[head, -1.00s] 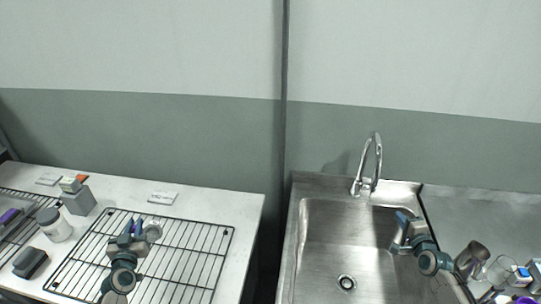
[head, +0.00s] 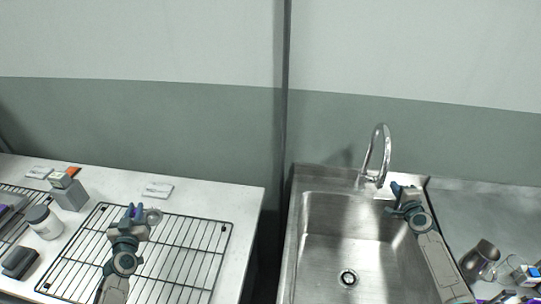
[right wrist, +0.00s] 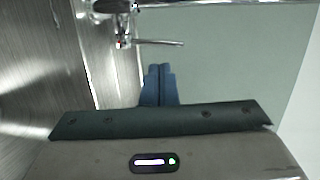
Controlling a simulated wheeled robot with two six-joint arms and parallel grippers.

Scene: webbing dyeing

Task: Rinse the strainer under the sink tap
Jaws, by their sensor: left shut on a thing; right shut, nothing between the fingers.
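The strainer (head: 153,217) is a small grey round piece beside the fingertips of my left gripper (head: 134,211). That gripper is shut on it above the wire rack at the left; its handle is mostly hidden by the fingers. The chrome tap (head: 384,150) arches at the back of the steel sink (head: 325,240). My right gripper (head: 396,187) is shut and empty, just right of the tap's base at the sink's back right corner. In the right wrist view its blue fingertips (right wrist: 160,72) are together, below and apart from the tap's thin lever (right wrist: 160,43).
The wire rack (head: 193,247) lies on the white counter, with a white jar (head: 45,222), a grey block (head: 70,195) and a dark block (head: 19,262) to its left. A metal jug (head: 478,262) stands right of the sink. A gap separates counter and sink.

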